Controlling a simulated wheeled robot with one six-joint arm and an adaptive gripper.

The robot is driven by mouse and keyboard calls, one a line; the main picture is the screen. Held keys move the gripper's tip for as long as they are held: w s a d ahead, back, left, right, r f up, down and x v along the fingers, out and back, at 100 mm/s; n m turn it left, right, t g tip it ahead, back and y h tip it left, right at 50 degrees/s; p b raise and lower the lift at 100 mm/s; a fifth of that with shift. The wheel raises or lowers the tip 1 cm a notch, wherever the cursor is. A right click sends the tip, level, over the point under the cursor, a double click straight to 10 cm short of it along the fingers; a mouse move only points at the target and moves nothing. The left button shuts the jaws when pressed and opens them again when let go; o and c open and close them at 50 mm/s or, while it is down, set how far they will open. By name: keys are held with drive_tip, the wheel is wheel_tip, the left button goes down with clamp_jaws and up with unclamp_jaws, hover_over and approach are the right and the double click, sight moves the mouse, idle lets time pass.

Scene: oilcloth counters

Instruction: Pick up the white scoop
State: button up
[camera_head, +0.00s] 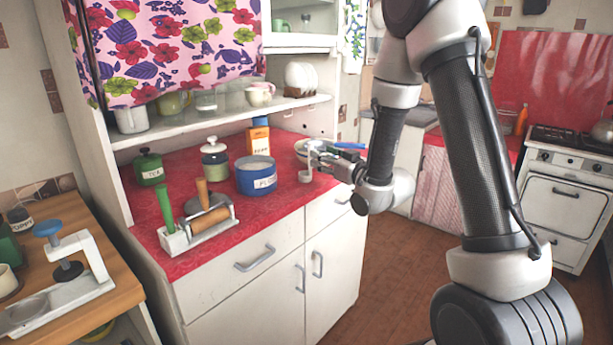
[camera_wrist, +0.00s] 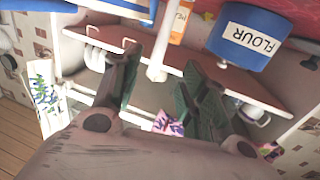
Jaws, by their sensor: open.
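A slim white piece that looks like the white scoop (camera_wrist: 159,52) stands between the spread fingers of my gripper (camera_wrist: 160,75) in the wrist view. I cannot tell if either finger touches it. In the head view my gripper (camera_head: 322,157) is at the right end of the red counter, right of the blue flour canister. A small white shape, likely the scoop (camera_head: 306,176), shows at its fingertips there. My gripper is open. Its fingers and wrist partly hide the scoop and the counter behind.
The flour canister (camera_head: 256,178) stands close left of my gripper; it also shows in the wrist view (camera_wrist: 249,38). A pale bowl (camera_head: 303,148) and a blue item (camera_head: 349,146) are behind it. A rack of tools (camera_head: 196,238) is at the counter's front left. A shelf (camera_head: 215,120) hangs above.

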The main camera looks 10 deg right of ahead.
drive_tip(key=x, duration=0.7)
drive_tip(key=shift+w+f, duration=0.1)
drive_tip(key=shift+w, duration=0.35)
clamp_jaws()
